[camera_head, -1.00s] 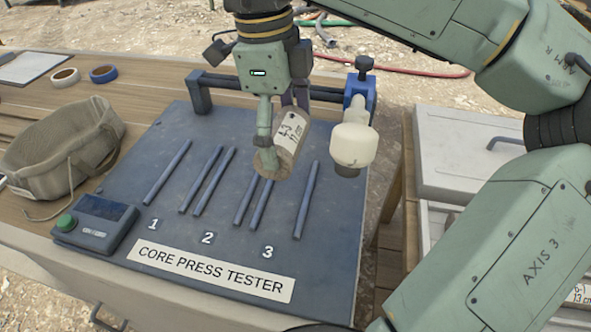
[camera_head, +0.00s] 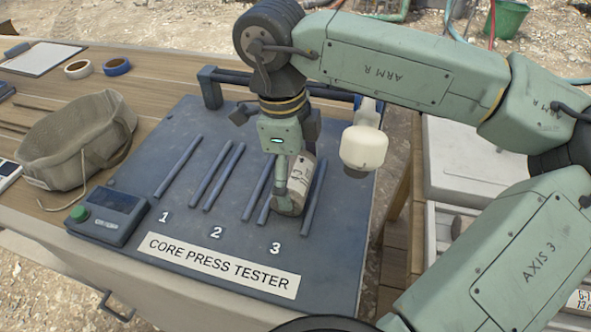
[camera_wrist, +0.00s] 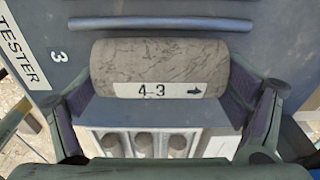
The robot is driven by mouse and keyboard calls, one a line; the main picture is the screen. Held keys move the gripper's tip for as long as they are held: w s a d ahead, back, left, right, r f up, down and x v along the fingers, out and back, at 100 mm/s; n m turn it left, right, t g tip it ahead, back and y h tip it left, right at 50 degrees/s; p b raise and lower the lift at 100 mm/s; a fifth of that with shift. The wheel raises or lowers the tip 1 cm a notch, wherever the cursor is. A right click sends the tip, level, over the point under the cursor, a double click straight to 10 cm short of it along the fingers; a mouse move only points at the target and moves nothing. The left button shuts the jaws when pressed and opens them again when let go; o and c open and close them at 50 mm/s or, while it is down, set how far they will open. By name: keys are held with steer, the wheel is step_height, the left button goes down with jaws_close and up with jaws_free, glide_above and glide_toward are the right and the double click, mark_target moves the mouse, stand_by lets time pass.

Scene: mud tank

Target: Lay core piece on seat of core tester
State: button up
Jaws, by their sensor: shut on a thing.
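The core piece (camera_head: 301,184) is a grey stone cylinder with a white label. In the wrist view the core piece (camera_wrist: 160,62) lies across the picture, its label reading "4_3" with an arrow. My gripper (camera_head: 292,178) is shut on it, one finger at each end. The core tester (camera_head: 150,222) is a dark slab with raised bars and seats numbered 1, 2 and 3. The core piece is low at seat 3, between its two bars and roughly along them. I cannot tell whether it touches the slab. In the wrist view one bar (camera_wrist: 160,24) runs parallel beside it.
A cream mallet-like head (camera_head: 364,148) stands close to the right of the core piece. A control box (camera_head: 108,215) with a green button is at the slab's left corner. A canvas bag (camera_head: 75,140) and tape rolls (camera_head: 117,66) are on the table. Seats 1 and 2 look empty.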

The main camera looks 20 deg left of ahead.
steer(key=shift+f, duration=0.1)
steer(key=o, duration=1.6)
steer(key=shift+o, duration=0.2)
step_height(320, 180, up, 12)
steer(key=a+b, duration=0.1)
steer(key=shift+a, duration=0.2)
